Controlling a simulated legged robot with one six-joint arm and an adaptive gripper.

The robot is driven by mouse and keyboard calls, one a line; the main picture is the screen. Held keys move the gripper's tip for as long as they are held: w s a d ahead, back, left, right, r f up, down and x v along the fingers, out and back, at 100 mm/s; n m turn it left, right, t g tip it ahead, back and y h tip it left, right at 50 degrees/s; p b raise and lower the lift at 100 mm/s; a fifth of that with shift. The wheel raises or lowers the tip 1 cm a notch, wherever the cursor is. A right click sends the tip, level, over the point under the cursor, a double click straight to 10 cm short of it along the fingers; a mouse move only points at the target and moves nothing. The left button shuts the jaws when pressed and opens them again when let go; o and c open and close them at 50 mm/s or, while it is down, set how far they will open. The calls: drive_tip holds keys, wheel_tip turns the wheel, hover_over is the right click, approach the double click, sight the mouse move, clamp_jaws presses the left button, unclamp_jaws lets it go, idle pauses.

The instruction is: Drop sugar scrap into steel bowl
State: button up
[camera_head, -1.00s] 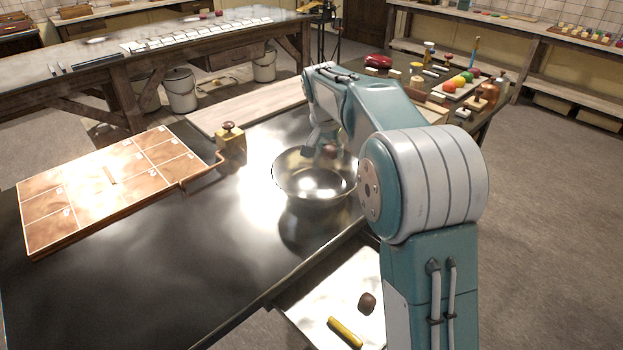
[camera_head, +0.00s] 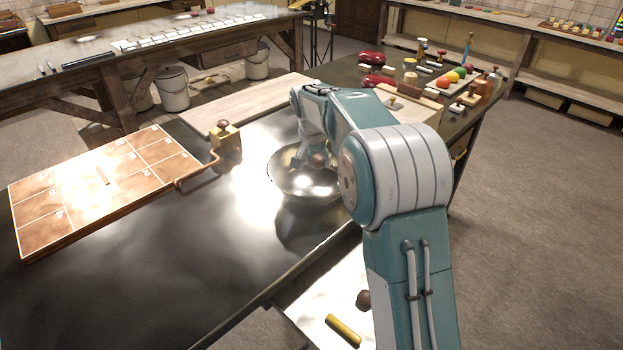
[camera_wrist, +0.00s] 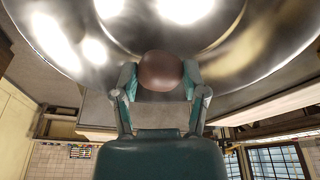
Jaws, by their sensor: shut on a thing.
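The steel bowl (camera_head: 290,188) is a shiny round bowl on the dark metal table, left of my arm. It also fills the upper part of the wrist view (camera_wrist: 240,45). My gripper (camera_wrist: 159,72) is shut on a smooth reddish-brown lump (camera_wrist: 160,70), which I take to be the sugar scrap. In the head view my gripper (camera_head: 318,160) is at the bowl's opening, partly hidden by my arm. I cannot tell exactly how far the lump is above the bowl's bottom.
A copper tray (camera_head: 95,190) and a brass block with a knob (camera_head: 225,137) are left of the bowl. A white sheet (camera_head: 310,300) in front holds a yellow stick (camera_head: 343,330) and another brown lump (camera_head: 363,299). Several small items crowd the table's far right.

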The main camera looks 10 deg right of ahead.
drive_tip(key=shift+d, duration=0.1)
drive_tip(key=o, duration=1.1)
drive_tip(key=shift+c, duration=0.2)
drive_tip(key=shift+r, duration=0.1)
drive_tip(key=v, duration=1.1)
drive_tip(key=shift+r, duration=0.35)
